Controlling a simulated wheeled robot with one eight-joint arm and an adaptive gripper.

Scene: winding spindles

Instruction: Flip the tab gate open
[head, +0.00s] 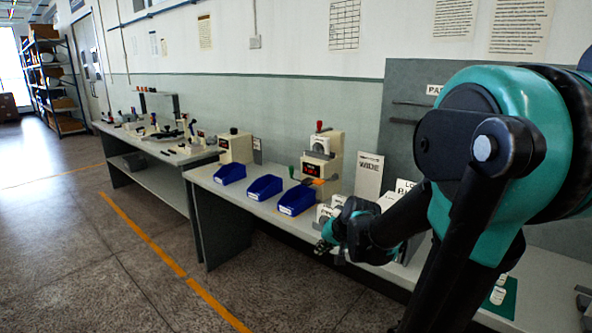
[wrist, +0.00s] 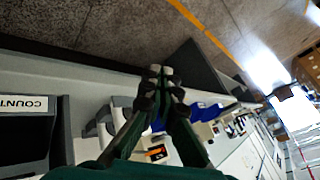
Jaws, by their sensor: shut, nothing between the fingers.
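No part is clearly recognizable as the tab gate. A small orange piece (head: 318,181) shows at the front of a cream winding machine (head: 322,155) with a red knob on top; an orange piece also shows in the wrist view (wrist: 156,152), partly behind my fingers. My gripper (head: 325,246) is shut and empty, at the front edge of the bench, nearer to me than the machine. In the wrist view its fingertips (wrist: 161,71) are together, over the bench edge and floor. My gripper and arm hide part of the bench in the head view.
Several blue bins (head: 264,187) line the bench (head: 238,189) to the left of my gripper. A white upright sign (head: 368,176) stands behind it. A second bench (head: 150,146) stands farther left. The floor (head: 110,250) on the left is clear.

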